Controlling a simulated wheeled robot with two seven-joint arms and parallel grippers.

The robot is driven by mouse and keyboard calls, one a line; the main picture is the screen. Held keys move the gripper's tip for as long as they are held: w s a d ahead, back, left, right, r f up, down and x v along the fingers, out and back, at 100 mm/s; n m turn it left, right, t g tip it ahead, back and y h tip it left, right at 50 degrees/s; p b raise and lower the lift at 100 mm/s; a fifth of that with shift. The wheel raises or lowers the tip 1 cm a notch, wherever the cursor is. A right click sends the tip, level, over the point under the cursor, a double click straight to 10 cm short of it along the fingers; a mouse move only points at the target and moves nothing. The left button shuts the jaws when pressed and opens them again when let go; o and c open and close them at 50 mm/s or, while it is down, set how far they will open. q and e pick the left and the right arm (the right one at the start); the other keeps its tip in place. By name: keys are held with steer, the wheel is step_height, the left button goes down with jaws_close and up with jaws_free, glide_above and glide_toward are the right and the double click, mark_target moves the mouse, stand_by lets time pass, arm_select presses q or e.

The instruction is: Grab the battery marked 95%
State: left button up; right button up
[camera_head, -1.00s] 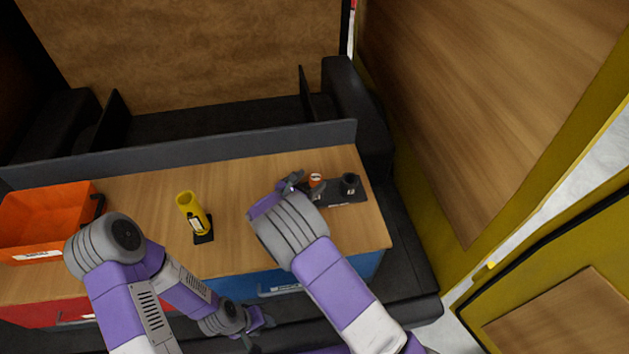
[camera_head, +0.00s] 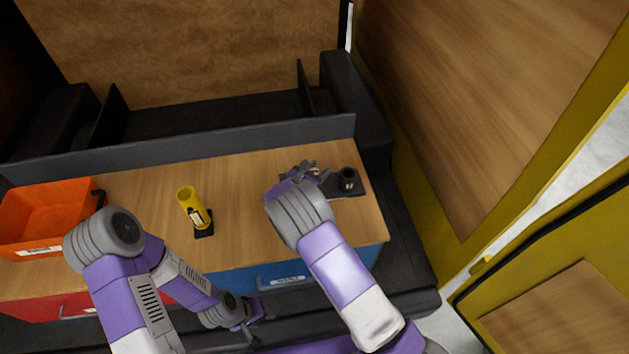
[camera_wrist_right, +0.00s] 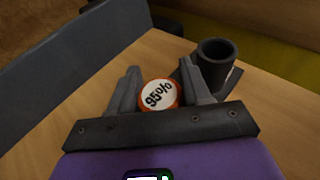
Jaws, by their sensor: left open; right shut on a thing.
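The battery marked 95% (camera_wrist_right: 158,94) has a white top with an orange rim. In the right wrist view it sits between the two fingers of my right gripper (camera_wrist_right: 163,88), which is shut on it. In the head view my right gripper (camera_head: 308,172) is at the dark holder plate (camera_head: 345,188) and hides the battery. I cannot tell whether the battery is still seated or lifted. My left gripper (camera_head: 252,318) is open and empty, low in front of the table edge.
A dark empty-looking cup (camera_head: 347,179) stands on the plate right of the gripper, also in the right wrist view (camera_wrist_right: 213,62). An orange bin (camera_head: 45,217) is at left. A low wall (camera_head: 180,153) runs behind. Bare wood lies between.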

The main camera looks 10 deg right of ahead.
steer(key=shift+r, duration=0.1)
steer(key=shift+c, duration=0.6)
